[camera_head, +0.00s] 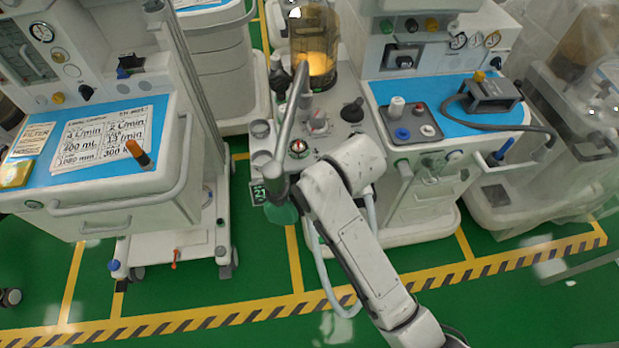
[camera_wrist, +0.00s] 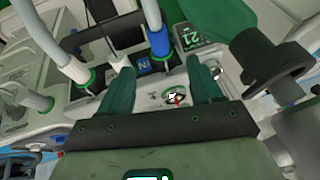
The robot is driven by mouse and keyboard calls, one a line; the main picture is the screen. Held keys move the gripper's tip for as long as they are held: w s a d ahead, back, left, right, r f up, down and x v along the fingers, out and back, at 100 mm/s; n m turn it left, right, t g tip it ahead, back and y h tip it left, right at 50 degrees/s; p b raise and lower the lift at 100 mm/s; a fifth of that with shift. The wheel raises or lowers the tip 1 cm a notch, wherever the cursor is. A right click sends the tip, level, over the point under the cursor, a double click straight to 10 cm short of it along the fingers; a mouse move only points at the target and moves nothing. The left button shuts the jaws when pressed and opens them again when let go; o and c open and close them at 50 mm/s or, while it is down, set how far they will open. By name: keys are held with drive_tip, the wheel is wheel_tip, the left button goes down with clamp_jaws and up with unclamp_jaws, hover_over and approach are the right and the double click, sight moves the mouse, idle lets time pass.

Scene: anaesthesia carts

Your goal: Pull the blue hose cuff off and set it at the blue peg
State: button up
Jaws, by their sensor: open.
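In the wrist view the blue cuff (camera_wrist: 158,43) sits around the lower end of a pale hose, just above a blue block (camera_wrist: 146,65) marked with a letter. My gripper (camera_wrist: 160,68) is open, its two green fingers spread, with the blue block between them in the picture. I see no contact with the cuff; the depth is unclear. In the head view my arm (camera_head: 345,225) hides most of this area. A small blue cap (camera_head: 402,134) and a slanted blue handle (camera_head: 500,152) show at the right cart; I cannot tell which is the blue peg.
A screen (camera_head: 258,193) stands by the middle cart. A pale hose (camera_head: 330,290) hangs below my arm. Green floor lies open in front.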

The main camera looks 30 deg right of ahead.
drive_tip(key=x, duration=1)
drive_tip(key=shift+f, duration=0.25)
clamp_jaws()
idle(0.6)
drive_tip(key=shift+s, duration=0.15)
drive_tip(key=shift+s+a+p, duration=0.25)
drive_tip(key=shift+s+p, duration=0.2)
drive_tip(key=shift+s, duration=0.2)
drive_tip(key=shift+s+a+p, duration=0.2)
drive_tip(key=shift+s+p, duration=0.2)
drive_tip(key=shift+s, duration=0.3)
drive_tip(key=shift+s+a+p, duration=0.25)
drive_tip(key=shift+s+p, duration=0.2)
drive_tip(key=shift+s, duration=0.2)
